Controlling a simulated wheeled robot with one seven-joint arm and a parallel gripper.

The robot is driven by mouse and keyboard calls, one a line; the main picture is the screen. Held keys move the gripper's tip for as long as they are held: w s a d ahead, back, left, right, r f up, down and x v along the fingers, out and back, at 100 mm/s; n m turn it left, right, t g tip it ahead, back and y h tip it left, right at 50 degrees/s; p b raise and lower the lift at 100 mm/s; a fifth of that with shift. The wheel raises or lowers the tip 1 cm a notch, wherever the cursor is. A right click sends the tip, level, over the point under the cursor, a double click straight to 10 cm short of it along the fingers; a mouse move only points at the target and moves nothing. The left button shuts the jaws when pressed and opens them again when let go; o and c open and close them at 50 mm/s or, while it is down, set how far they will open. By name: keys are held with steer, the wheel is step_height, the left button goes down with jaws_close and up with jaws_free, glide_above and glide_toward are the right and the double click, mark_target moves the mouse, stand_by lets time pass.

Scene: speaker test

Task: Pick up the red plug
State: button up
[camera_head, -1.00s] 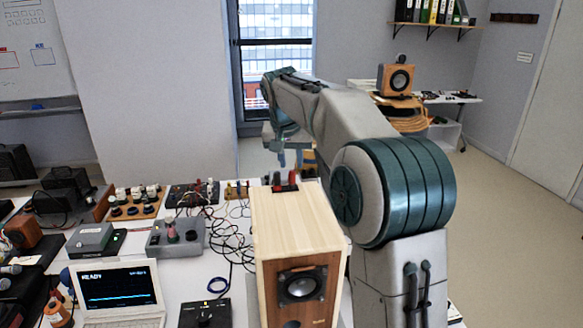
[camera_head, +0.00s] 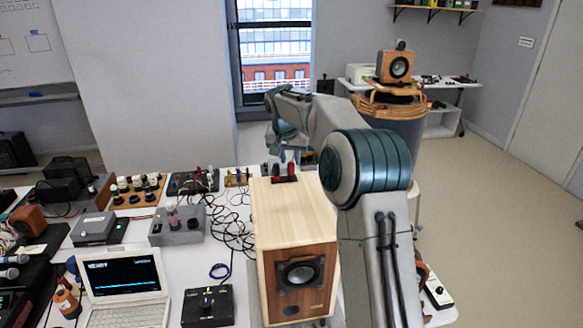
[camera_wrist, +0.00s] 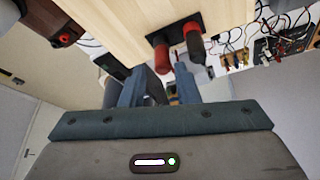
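The red plug (camera_wrist: 162,60) sticks out beside a black plug (camera_wrist: 193,44) from a dark terminal plate (camera_wrist: 174,28) on the wooden speaker (camera_wrist: 115,28). In the head view this speaker (camera_head: 293,222) stands upright on the table, and the red plug (camera_head: 277,169) shows small near its rear top edge. My gripper (camera_wrist: 160,88) is open, with its two blue fingers apart and nothing seen held between them. The red plug's tip appears near the gap between the fingers; contact cannot be told. In the head view my gripper (camera_head: 283,156) is just behind the speaker, small and partly hidden.
Loose black cables (camera_head: 232,226) lie left of the speaker. A laptop (camera_head: 124,285), a black control box (camera_head: 207,306) and several devices crowd the table's left side. Another speaker (camera_head: 394,67) stands on a round stand behind my arm. Open floor lies at the right.

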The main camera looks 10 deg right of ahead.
mark_target(291, 163)
steer(key=p+x, duration=0.1)
steer(key=x, duration=0.1)
steer(key=p+x, duration=0.1)
steer(key=x, duration=0.2)
steer(key=shift+w+a+r, duration=0.1)
steer(key=shift+w, duration=0.1)
jaws_close()
steer(key=shift+r, duration=0.5)
steer(key=r, duration=0.1)
steer(key=r+b, duration=0.2)
steer(key=shift+s+d+r, duration=0.25)
steer(key=shift+s+d, duration=0.05)
steer(key=shift+s, duration=0.05)
steer(key=s+d+r+b, duration=0.4)
steer(key=s+d+r, duration=0.2)
steer(key=s, duration=0.2)
steer(key=shift+s+d+r, duration=0.25)
steer(key=shift+s+r, duration=0.05)
steer(key=shift+s, duration=0.05)
